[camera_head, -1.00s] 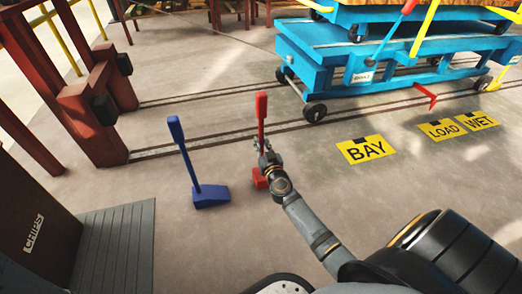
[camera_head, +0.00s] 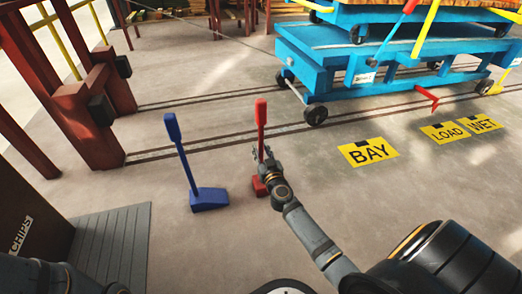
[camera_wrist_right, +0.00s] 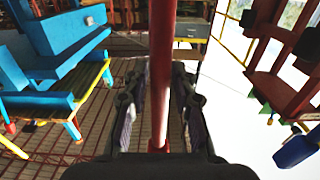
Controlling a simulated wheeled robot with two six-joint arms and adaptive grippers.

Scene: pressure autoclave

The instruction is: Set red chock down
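The red chock has an upright red handle (camera_head: 261,115) and a red block (camera_head: 259,186) at its foot, which appears to rest on the floor right of the blue chock. My right gripper (camera_head: 262,160) is around the lower handle, above the block, and hides part of it. In the right wrist view the red handle (camera_wrist_right: 162,70) runs between the two spread fingers (camera_wrist_right: 160,108), with gaps visible on both sides. My left gripper is out of view; only a dark part of my left arm shows at the bottom left.
A blue chock (camera_head: 209,200) stands close by on the left. Yellow BAY (camera_head: 368,152), LOAD and WET floor signs lie to the right. A blue cart (camera_head: 390,65) stands behind on floor rails, and a red frame (camera_head: 90,120) rises at left. Floor between is clear.

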